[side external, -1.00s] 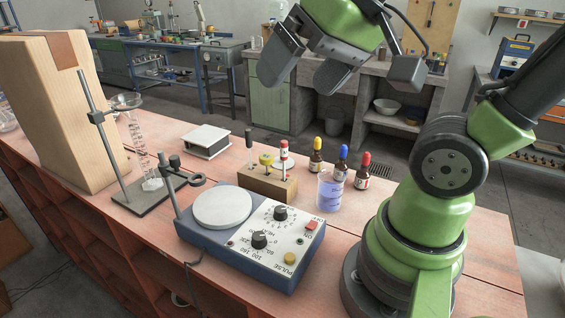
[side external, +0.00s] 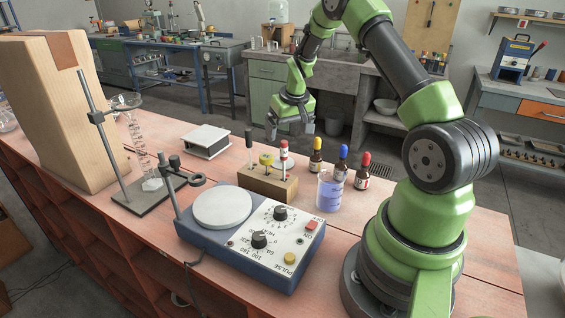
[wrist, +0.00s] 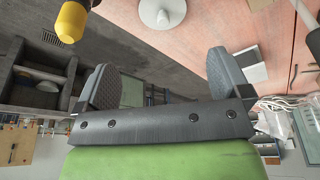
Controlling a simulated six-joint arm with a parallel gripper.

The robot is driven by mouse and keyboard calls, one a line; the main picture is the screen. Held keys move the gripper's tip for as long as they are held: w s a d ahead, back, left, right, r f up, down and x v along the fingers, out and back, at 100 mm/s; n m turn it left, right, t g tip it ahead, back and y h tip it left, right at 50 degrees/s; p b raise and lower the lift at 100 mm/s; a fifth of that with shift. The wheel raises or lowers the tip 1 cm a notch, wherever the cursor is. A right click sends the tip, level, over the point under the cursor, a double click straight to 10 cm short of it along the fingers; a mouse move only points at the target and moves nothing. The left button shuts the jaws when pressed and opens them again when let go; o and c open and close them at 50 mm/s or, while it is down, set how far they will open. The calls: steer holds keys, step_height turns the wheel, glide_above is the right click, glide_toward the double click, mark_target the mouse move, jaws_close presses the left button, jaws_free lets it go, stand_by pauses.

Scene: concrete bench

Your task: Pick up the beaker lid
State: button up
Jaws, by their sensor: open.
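The beaker lid (wrist: 162,13) appears to be the pale round disc with a small knob at the top of the wrist view, lying on the reddish bench. In the side view it seems mostly hidden behind the wooden rack. My gripper (side external: 290,127) is over the far side of the bench, behind the rack, above bench level. In the wrist view my gripper (wrist: 158,64) has its two grey fingers wide apart with nothing between them. The lid lies beyond the fingertips, apart from them. The beaker (side external: 329,193), with bluish liquid, stands right of the rack.
Several dropper bottles (side external: 316,164) stand behind the beaker; a yellow cap (wrist: 71,20) is close at the wrist view's upper left. The wooden rack (side external: 268,185) holds upright tools. A hotplate (side external: 250,255) is in front.

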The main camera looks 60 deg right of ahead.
steer(key=x, duration=0.4)
steer(key=shift+f, duration=0.25)
steer(key=x, duration=0.5)
steer(key=shift+a+f, duration=0.1)
steer(key=shift+a, duration=0.25)
steer(key=c, duration=0.9)
